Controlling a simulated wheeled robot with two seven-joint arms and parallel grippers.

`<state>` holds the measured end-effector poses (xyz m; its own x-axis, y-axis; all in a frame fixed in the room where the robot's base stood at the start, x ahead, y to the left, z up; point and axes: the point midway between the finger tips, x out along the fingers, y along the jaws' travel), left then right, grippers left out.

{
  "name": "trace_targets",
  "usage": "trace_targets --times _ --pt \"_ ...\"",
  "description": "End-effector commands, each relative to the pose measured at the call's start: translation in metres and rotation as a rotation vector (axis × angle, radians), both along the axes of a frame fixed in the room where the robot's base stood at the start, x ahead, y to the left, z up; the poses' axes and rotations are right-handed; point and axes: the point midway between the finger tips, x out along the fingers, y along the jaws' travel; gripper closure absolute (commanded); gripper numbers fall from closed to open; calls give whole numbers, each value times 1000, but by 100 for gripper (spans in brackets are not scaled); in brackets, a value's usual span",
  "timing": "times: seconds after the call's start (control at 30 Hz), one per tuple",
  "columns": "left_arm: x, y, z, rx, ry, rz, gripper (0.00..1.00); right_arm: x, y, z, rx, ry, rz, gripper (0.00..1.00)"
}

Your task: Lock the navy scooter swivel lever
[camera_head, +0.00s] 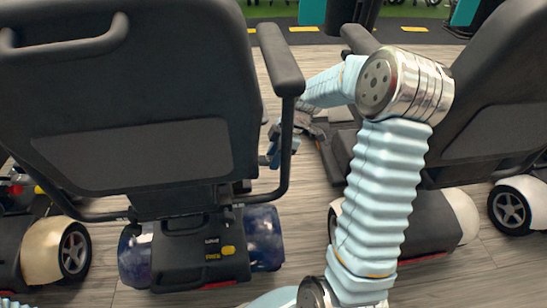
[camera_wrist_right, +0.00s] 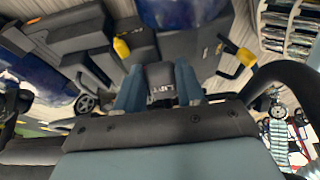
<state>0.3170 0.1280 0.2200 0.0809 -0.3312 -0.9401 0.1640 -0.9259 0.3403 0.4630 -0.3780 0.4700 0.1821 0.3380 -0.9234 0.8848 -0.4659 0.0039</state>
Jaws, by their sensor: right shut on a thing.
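The navy scooter (camera_head: 265,235) stands in the middle of the head view, its dark seat turned with its back to me. My right arm reaches between it and the scooter on the right. My right gripper (camera_head: 275,147) is low beside the seat, partly hidden behind the armrest frame. In the right wrist view, my right gripper (camera_wrist_right: 160,88) has its two blue fingers shut on a dark lettered piece, which appears to be the swivel lever (camera_wrist_right: 160,76). The lever is hidden in the head view. My left gripper is not in view.
The navy scooter's armrest (camera_head: 281,60) is close beside my right arm. Another scooter with a dark seat (camera_head: 490,95) stands to the right, and a cream-fendered one (camera_head: 45,250) to the left. Wooden floor (camera_head: 305,215) is clear between the scooters.

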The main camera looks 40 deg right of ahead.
Motion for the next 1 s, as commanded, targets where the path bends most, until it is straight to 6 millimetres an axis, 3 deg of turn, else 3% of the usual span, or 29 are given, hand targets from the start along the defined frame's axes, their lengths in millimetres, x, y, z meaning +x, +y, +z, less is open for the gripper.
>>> trace_targets --times 0.4,0.43,0.57,0.87,1.0 --pt "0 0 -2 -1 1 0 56 -5 -4 -7 -5 15 -5 100" --pt "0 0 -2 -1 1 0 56 -5 -4 -8 -4 16 -5 57" --pt "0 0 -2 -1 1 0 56 -4 -3 -6 -3 12 -4 38" --pt "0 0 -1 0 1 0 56 -2 -2 -3 -3 6 -2 36" --pt "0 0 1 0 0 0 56 -3 -7 10 -3 3 -3 36"
